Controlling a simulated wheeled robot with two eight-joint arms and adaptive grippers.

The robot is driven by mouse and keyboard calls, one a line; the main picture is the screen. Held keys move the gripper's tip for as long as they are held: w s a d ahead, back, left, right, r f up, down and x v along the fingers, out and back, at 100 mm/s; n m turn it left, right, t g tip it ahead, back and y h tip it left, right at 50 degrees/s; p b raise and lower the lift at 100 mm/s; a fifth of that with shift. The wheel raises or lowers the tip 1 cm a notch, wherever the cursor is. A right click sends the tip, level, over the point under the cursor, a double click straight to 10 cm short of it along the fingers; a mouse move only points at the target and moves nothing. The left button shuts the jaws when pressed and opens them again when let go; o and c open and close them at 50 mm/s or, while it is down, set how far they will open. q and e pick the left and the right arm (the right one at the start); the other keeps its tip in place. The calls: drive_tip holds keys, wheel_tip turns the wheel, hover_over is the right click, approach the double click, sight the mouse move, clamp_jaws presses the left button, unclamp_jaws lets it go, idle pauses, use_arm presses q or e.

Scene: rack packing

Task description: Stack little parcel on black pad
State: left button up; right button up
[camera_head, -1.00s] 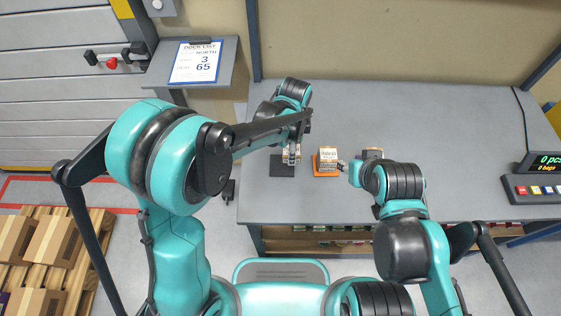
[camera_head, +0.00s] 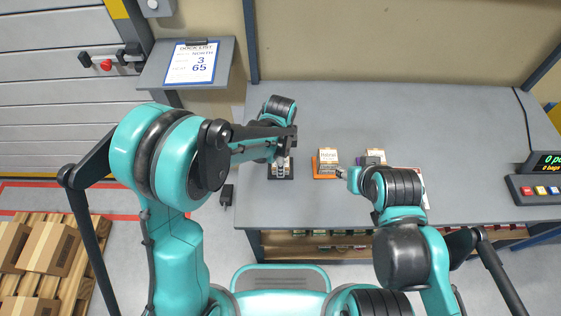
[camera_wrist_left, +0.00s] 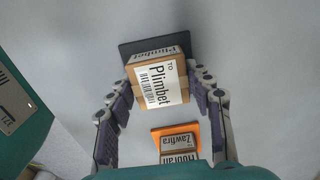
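The little parcel (camera_wrist_left: 158,82) is a brown cardboard box with a white "Plimbet" label. The black pad (camera_wrist_left: 127,51) shows behind the parcel in the left wrist view. In the head view my left gripper (camera_head: 282,167) is over the black pad (camera_head: 273,174), hiding much of it. I cannot tell whether the parcel touches the pad. My right gripper (camera_head: 342,173) is beside the orange pad; its fingers are too small to read.
An orange pad (camera_head: 318,174) with labelled parcels (camera_head: 328,161) lies just right of the black pad. Another parcel (camera_head: 375,155) stands near my right arm. A button console (camera_head: 540,189) is at the table's right. The table's back (camera_head: 400,110) is clear.

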use_arm(q)
drive_tip(key=shift+o, duration=1.1)
drive_tip(key=shift+r, duration=0.15)
wheel_tip(320, 180, up, 12)
drive_tip(key=p, duration=0.5)
drive_tip(key=s+a+r+n+t, duration=0.3)
drive_tip(key=s+a+n, duration=0.3)
drive_tip(key=a+n, duration=0.3)
drive_tip(key=s+a+r+n+t, duration=0.4)
drive_tip(key=s+a+r+n, duration=0.1)
drive_tip(key=a+n, duration=0.3)
drive_tip(key=shift+s+a+r+n+b, duration=0.15)
drive_tip(key=shift+s+a+n+b, duration=0.25)
drive_tip(key=shift+s, duration=0.45)
